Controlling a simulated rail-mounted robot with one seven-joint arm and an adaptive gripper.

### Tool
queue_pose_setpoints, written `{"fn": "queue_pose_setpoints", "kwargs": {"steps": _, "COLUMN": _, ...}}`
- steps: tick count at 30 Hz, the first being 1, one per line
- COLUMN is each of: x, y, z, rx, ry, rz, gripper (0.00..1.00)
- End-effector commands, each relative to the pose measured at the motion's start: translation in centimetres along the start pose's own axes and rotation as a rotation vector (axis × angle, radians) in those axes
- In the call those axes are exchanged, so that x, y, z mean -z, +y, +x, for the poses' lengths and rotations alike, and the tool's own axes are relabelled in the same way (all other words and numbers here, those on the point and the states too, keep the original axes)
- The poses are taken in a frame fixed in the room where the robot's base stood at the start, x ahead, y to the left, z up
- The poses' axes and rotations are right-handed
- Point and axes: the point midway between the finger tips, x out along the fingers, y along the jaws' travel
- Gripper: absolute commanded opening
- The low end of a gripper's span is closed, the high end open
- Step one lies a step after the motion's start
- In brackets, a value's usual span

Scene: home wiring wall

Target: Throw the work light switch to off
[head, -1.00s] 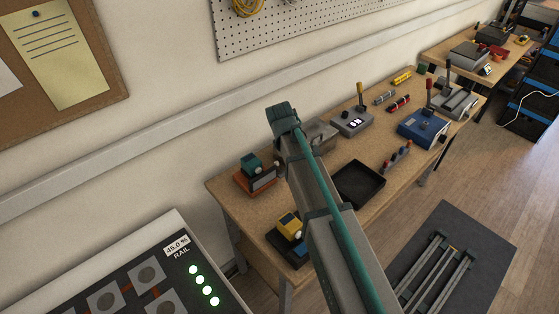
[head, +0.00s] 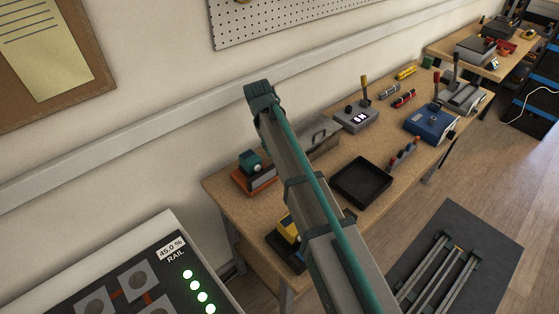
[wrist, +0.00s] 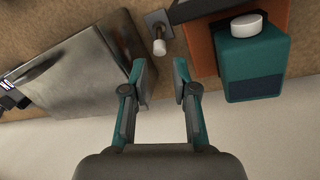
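A small switch with a pale-tipped lever (wrist: 159,46) stands on a little grey plate (wrist: 156,20) in the wrist view, between a grey metal box and a teal-and-orange device. I cannot read any label on it, so I cannot confirm it is the work light switch. My gripper (wrist: 160,77) has its two fingers well apart with nothing between them. The lever tip lies just beyond the fingertips in the picture, between their lines; the distance in depth is unclear. In the head view my arm hides the switch, and the fingers do not show.
The grey metal box (wrist: 70,72) is close on the left of the fingers, the teal device (wrist: 252,62) close on the right. On the workbench (head: 225,197) stand a black tray (head: 362,181), a grey box with a yellow lever (head: 357,117) and a blue box (head: 430,122).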

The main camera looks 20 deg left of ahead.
Motion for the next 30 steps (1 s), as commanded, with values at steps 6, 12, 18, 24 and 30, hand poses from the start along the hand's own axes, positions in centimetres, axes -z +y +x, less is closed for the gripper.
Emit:
{"fn": "queue_pose_setpoints", "kwargs": {"steps": 6, "x": -0.1, "y": 0.0, "z": 3.8, "rx": 0.0, "ry": -0.003, "rz": -0.001, "gripper": 0.28}}
{"fn": "queue_pose_setpoints", "kwargs": {"steps": 12, "x": -0.1, "y": 0.0, "z": 6.3, "rx": 0.0, "ry": -0.002, "rz": -0.001, "gripper": 0.28}}
{"fn": "queue_pose_setpoints", "kwargs": {"steps": 18, "x": 0.0, "y": 0.0, "z": 7.3, "rx": 0.0, "ry": 0.0, "rz": -0.001, "gripper": 0.28}}
{"fn": "queue_pose_setpoints", "kwargs": {"steps": 24, "x": 0.0, "y": 0.0, "z": 7.4, "rx": 0.0, "ry": 0.0, "rz": -0.001, "gripper": 0.28}}
{"fn": "queue_pose_setpoints", "kwargs": {"steps": 30, "x": 0.0, "y": 0.0, "z": 7.4, "rx": 0.0, "ry": 0.0, "rz": -0.001, "gripper": 0.04}}
